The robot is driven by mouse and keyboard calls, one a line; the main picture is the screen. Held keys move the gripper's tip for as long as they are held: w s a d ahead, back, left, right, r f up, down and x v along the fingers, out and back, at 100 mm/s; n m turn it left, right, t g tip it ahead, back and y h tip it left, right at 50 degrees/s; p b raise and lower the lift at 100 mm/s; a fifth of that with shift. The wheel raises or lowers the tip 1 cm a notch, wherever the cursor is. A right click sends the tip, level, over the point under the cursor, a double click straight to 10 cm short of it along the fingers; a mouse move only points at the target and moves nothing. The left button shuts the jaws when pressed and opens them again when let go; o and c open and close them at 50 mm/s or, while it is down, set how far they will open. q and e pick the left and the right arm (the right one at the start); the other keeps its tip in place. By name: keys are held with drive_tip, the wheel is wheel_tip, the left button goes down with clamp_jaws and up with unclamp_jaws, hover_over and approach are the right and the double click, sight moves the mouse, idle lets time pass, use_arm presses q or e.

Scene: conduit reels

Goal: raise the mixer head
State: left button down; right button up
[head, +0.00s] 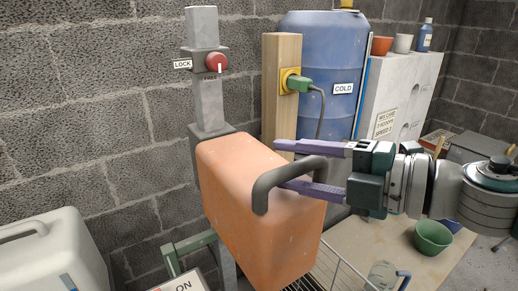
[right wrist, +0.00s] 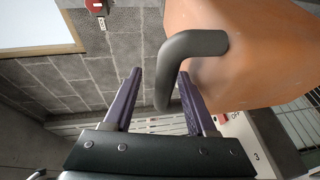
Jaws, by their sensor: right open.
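The mixer head is an orange box-shaped body (head: 245,210) in the middle of the head view, with a dark grey handle (head: 262,190) on its near side. It also fills the upper right of the right wrist view (right wrist: 260,65). My right gripper (head: 280,164) comes in from the right and is open at the handle. In the right wrist view, the handle (right wrist: 163,75) shows between the two purple fingers, closer to the right one; I cannot tell whether they touch. A grey column with a red knob (head: 216,62) labelled LOCK stands behind the head. My left gripper is out of view.
A blue barrel (head: 325,60) labelled COLD, a wooden post (head: 283,50) with a green plug (head: 298,83) and a pale block (head: 400,85) stand behind. A green bowl (head: 432,237) is at lower right. A pale case (head: 50,255) is at lower left.

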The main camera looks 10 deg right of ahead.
drive_tip(key=b+v, duration=0.2)
drive_tip(key=v, duration=0.7)
drive_tip(key=shift+s+d+r, duration=0.2)
drive_tip(key=shift+s, duration=0.05)
drive_tip(key=s+d+f+m+t+h, duration=0.1)
drive_tip(key=d+f+m+t+h, duration=0.3)
drive_tip(key=m+h, duration=1.1)
drive_tip(key=s+f+m+g+y, duration=0.2)
drive_tip(key=s+f+m+g, duration=0.3)
drive_tip(key=s+m+g, duration=0.2)
drive_tip(key=s+a+f+m+g+y, duration=0.25)
drive_tip(key=s+a+g, duration=0.3)
drive_tip(key=s, duration=0.55)
wheel_tip(320, 180, up, 30)
drive_tip(key=p, duration=3)
drive_tip(key=shift+n+p, duration=0.3)
drive_tip(key=shift+n, duration=0.05)
